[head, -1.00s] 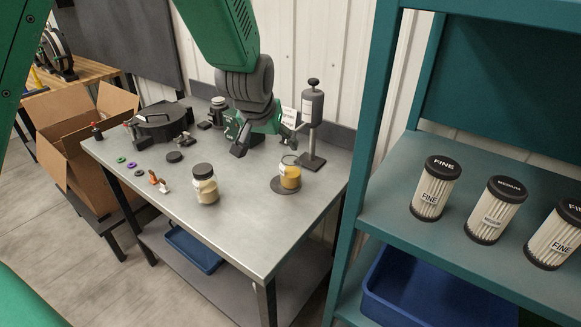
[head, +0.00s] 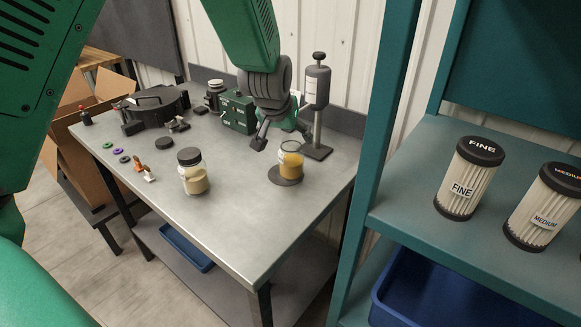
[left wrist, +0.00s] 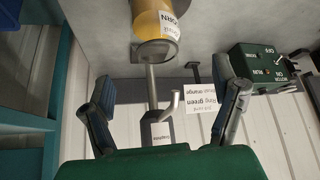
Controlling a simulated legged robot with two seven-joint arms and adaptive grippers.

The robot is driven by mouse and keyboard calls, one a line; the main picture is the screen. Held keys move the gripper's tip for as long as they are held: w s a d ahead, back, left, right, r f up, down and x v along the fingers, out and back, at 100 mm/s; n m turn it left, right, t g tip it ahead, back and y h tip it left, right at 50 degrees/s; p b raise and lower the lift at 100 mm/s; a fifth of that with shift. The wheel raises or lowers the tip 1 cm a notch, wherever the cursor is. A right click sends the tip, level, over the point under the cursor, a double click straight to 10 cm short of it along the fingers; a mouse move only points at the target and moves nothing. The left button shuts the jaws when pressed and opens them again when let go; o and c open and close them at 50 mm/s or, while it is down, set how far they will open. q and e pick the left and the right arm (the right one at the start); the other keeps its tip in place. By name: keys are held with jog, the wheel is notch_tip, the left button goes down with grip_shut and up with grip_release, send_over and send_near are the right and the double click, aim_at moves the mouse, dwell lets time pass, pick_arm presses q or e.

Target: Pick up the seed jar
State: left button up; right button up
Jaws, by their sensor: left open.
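The seed jar (head: 291,157), a clear jar with yellow contents, stands upright on a dark round disc (head: 285,177) near the bench's right side. In the left wrist view the jar (left wrist: 152,20), with a label partly reading "CORN", is cut off by the top edge. My left gripper (head: 281,134) is open and empty, just behind the jar and apart from it. In the left wrist view its spread fingers (left wrist: 150,85) point toward the jar. My right gripper is not in view.
A dark-lidded jar (head: 193,172) with pale contents stands left of the seed jar. A grey canister on a post (head: 317,90) stands close behind. A green control box (head: 238,112) is behind left. A teal shelf (head: 410,200) with filters borders the right.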

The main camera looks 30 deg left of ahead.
aim_at(293, 148)
pick_arm(q)
jog(key=w+f, duration=0.2)
jog(key=f, duration=0.1)
jog(key=shift+w+d, duration=0.1)
jog(key=shift+d, duration=0.05)
jog(key=x, duration=0.3)
jog(key=a+x, duration=0.1)
jog(key=x, duration=0.1)
jog(key=shift+w+a+f, duration=0.1)
jog(key=shift+w+f, duration=0.05)
jog(key=shift+f, duration=0.1)
jog(key=shift+d+r, duration=0.1)
jog(key=shift+d, duration=0.3)
jog(key=shift+c, duration=1.3)
jog(key=c, duration=1.2)
jog(key=shift+c, duration=0.9)
jog(key=shift+r, duration=0.15)
